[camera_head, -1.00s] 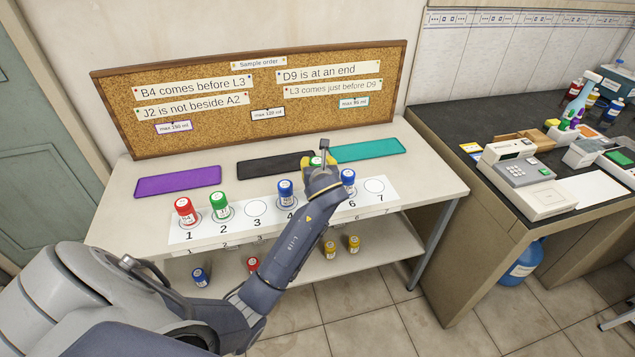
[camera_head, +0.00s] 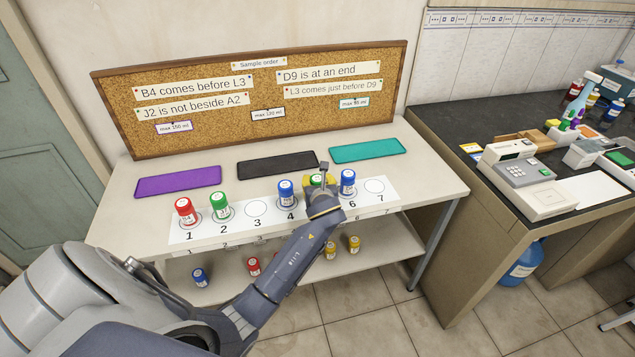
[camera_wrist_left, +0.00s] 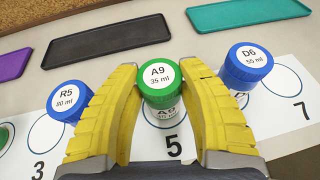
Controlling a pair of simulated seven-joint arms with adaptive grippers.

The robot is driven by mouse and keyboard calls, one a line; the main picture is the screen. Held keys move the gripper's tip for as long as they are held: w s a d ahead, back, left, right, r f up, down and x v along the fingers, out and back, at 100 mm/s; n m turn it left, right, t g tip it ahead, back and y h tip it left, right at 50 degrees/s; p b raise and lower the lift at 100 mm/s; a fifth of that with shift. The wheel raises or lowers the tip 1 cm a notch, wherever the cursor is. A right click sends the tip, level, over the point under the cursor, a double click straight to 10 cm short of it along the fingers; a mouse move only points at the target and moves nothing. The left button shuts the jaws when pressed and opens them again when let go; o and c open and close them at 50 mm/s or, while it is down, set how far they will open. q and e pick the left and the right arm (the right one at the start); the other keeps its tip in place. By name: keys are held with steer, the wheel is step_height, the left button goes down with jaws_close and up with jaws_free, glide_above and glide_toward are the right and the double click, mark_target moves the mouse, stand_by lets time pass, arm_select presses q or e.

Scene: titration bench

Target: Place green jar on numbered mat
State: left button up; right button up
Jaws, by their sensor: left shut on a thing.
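The green jar labelled A9, 35 ml (camera_wrist_left: 158,88) stands upright between the yellow fingers of my left gripper (camera_wrist_left: 160,105), over the space numbered 5. In the head view my left gripper (camera_head: 319,186) hides most of this jar; only its green cap shows. The gripper is shut on the jar. The numbered mat (camera_head: 258,228) lies along the table front. Whether the jar's base touches the mat is hidden. A red jar (camera_head: 186,210) is on 1, another green jar (camera_head: 220,205) on 2, blue jar R5 (camera_wrist_left: 68,100) on 4, blue jar D6 (camera_wrist_left: 247,66) on 6. My right gripper is not seen.
Circles 3 and 7 (camera_head: 374,186) are empty. Purple (camera_head: 178,182), black (camera_head: 277,165) and teal (camera_head: 367,151) trays lie empty behind the mat. Blue, red and yellow jars (camera_head: 354,244) stand on the lower shelf. A corkboard (camera_head: 205,75) with notes stands at the back.

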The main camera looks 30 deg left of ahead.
arm_select(q)
steer(key=o, duration=1.1)
steer(key=shift+f, duration=0.1)
steer(key=shift+o, duration=0.2)
